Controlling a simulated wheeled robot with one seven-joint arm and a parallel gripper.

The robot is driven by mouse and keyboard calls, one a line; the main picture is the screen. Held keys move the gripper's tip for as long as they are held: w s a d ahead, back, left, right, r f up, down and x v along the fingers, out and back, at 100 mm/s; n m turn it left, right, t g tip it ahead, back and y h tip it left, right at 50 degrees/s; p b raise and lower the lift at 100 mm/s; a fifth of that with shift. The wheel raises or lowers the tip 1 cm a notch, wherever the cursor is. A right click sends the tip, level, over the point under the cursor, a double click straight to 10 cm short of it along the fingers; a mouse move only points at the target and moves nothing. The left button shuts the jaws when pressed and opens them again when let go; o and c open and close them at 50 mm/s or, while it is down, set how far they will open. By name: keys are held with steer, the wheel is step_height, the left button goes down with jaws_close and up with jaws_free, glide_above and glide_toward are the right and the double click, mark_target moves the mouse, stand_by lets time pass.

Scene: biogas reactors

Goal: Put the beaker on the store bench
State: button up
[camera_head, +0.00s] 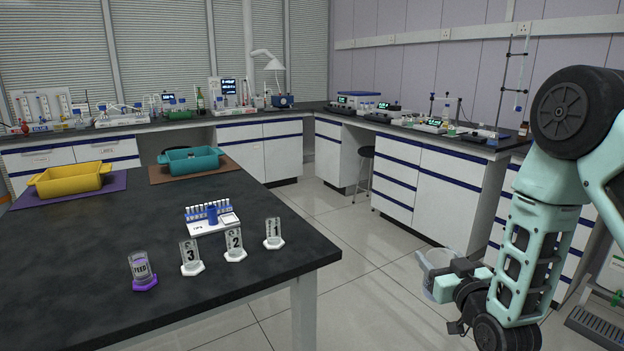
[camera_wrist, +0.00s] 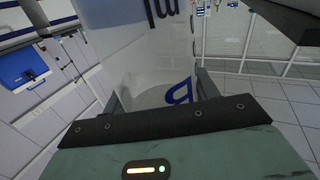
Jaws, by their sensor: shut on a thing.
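A clear beaker (camera_head: 431,262) is held by my gripper (camera_head: 446,281) at the lower right of the head view, in the air with floor tiles behind it. In the wrist view the beaker (camera_wrist: 150,58) fills the middle, with dark markings and a blue letter showing through its wall. My gripper's fingers (camera_wrist: 160,97) are shut on it from both sides. A black-topped bench (camera_head: 120,250) stands at the left, apart from the beaker. Another bench (camera_head: 440,138) runs along the back and right walls. I cannot tell which one is the store bench.
The black bench carries a yellow tray (camera_head: 72,190), a teal tray (camera_head: 193,170), a tube rack (camera_head: 212,224), numbered holders (camera_head: 233,256) and a FEED cup (camera_head: 142,283). A stool (camera_head: 364,165) stands by the wall bench. Open floor lies between the benches.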

steer(key=d+h, duration=0.1)
steer(key=w+d+f+m, duration=0.1)
steer(key=d, duration=0.1)
steer(key=w+d+f+h, duration=0.1)
steer(key=d, duration=0.1)
steer(key=shift+f+m+h, duration=0.25)
steer(key=shift+m+h, duration=0.05)
steer(key=shift+r, duration=0.1)
step_height(320, 180, up, 12)
steer(key=p, duration=1.2)
steer(key=shift+h, duration=0.3)
steer(key=s+f, duration=0.1)
steer(key=f, duration=0.1)
steer(key=a+f, duration=0.1)
steer(key=f, duration=0.1)
steer(key=s+f, duration=0.1)
steer(key=f, duration=0.1)
steer(key=shift+s+a+f, duration=0.3)
steer(key=shift+s+a, duration=0.05)
steer(key=s+d+f, duration=0.2)
steer(key=s+f, duration=0.8)
steer(key=s, duration=0.3)
